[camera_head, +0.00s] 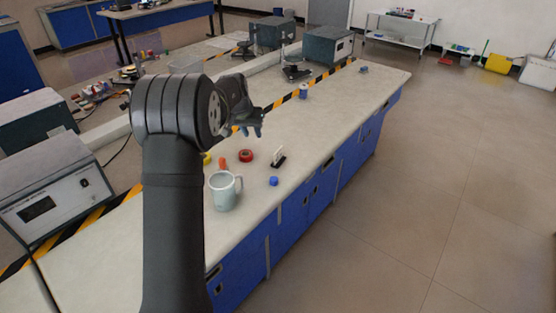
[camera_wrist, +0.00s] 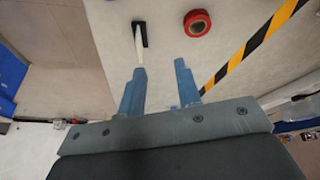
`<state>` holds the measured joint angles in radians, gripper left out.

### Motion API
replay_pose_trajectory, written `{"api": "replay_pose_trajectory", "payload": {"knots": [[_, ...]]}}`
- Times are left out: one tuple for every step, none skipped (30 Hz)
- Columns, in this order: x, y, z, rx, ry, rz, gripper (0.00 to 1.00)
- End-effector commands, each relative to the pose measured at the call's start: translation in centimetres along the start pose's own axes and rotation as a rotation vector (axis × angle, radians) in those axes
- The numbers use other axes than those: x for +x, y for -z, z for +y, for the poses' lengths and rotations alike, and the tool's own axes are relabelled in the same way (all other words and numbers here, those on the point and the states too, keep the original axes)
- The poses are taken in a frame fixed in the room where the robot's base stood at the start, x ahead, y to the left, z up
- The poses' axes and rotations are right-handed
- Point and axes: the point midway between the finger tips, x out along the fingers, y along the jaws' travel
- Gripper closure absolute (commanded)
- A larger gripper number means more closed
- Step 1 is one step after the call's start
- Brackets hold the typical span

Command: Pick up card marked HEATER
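A small white card (camera_head: 281,153) stands upright in a black holder (camera_head: 278,162) on the bench; no marking on it can be read. The wrist view shows the card (camera_wrist: 138,45) nearly edge-on, with its black holder (camera_wrist: 144,28) beyond the fingertips. My gripper (camera_head: 251,131) is above the bench, up and left of the card in the head view. In the wrist view my gripper (camera_wrist: 161,67) has its two blue fingers apart with nothing between them. The card is ahead of the left finger, apart from it.
A red tape roll (camera_head: 246,156) lies left of the card, and it also shows in the wrist view (camera_wrist: 197,23). A blue cap-like object (camera_head: 273,181), a grey mug (camera_head: 223,192) and an orange item (camera_head: 222,163) are nearby. Black-and-yellow tape (camera_wrist: 258,40) marks the bench.

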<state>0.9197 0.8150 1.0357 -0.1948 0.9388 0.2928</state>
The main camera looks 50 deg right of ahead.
Motion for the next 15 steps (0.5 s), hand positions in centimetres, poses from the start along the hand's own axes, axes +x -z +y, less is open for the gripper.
{"api": "replay_pose_trajectory", "payload": {"knots": [[0.3,0.5,1.7,0.082,-0.006,-0.001,0.69],[0.4,0.7,2.5,0.124,-0.009,-0.002,0.69],[0.4,0.9,3.2,0.169,-0.011,-0.001,0.69],[0.5,1.1,3.6,0.196,-0.012,-0.001,0.69],[0.5,1.2,4.0,0.217,-0.013,-0.001,0.69],[0.7,1.2,4.3,0.237,-0.014,-0.002,0.69],[0.8,1.3,4.5,0.246,-0.014,-0.002,0.69],[1.1,1.3,4.5,0.252,-0.015,-0.003,0.69],[1.6,1.2,4.5,0.255,-0.015,-0.004,0.69],[2.1,1.2,4.5,0.255,-0.015,-0.004,0.69],[2.7,1.2,4.5,0.254,-0.015,-0.005,0.69],[3.5,1.2,4.5,0.253,-0.015,-0.005,0.69],[4.2,1.2,4.5,0.253,-0.015,-0.006,0.69],[4.8,1.2,4.5,0.252,-0.015,-0.004,0.69],[5.7,1.2,4.6,0.252,-0.015,-0.004,0.69]]}}
